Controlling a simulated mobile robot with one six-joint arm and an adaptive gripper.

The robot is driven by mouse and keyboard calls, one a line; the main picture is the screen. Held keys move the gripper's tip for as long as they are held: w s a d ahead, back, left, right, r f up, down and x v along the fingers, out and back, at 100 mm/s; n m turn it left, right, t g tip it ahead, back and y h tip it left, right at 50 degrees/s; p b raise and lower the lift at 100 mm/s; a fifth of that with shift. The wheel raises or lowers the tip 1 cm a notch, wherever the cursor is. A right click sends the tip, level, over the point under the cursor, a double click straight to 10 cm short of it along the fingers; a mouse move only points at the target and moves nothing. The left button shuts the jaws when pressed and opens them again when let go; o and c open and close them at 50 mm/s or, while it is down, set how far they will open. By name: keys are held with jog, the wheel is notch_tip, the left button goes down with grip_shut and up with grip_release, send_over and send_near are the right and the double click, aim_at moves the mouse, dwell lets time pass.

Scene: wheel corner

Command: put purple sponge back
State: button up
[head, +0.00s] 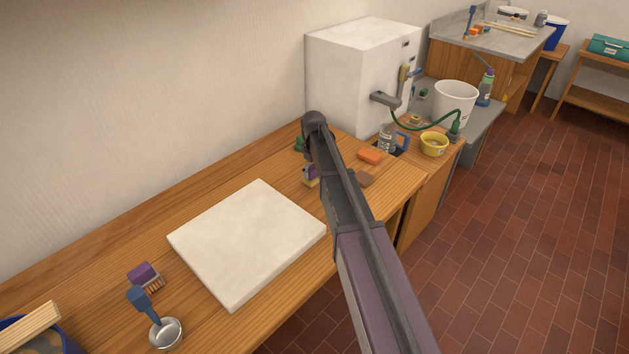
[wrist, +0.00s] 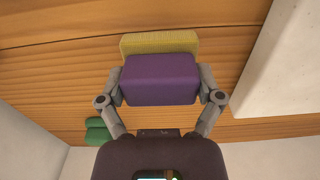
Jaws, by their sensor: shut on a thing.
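The purple sponge (wrist: 160,80) has a yellow layer along one side. In the wrist view it sits between the two fingers of my gripper (wrist: 161,84), which press on its left and right ends. My gripper is shut on it, over the wooden bench top. In the head view part of the sponge (head: 310,176) shows just left of my arm, beyond the white slab. My arm hides most of the gripper there. I cannot tell whether the sponge touches the bench.
A white slab (head: 248,242) lies nearby; its edge also shows in the wrist view (wrist: 293,62). A green object (wrist: 97,130) is near the wall. An orange block (head: 370,155), a brown block (head: 365,178) and a yellow bowl (head: 434,144) lie right of my arm. A purple-topped brush (head: 144,275) stands front left.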

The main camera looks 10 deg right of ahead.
aim_at(314, 178)
jog(key=shift+f+b, duration=1.15)
jog(key=shift+f, duration=0.4)
jog(key=shift+f, duration=0.15)
jog(key=o, duration=0.8)
jog(key=shift+c, duration=0.2)
jog(key=shift+r, duration=0.2)
notch_tip(314, 178, up, 13)
jog(key=p, duration=1.3)
jog(key=shift+d+r, duration=0.15)
jog(key=shift+r, duration=0.05)
jog(key=s+m, duration=0.6)
jog(key=s, duration=2.3)
jog(key=shift+s+m, duration=0.15)
jog(key=shift+m, duration=0.25)
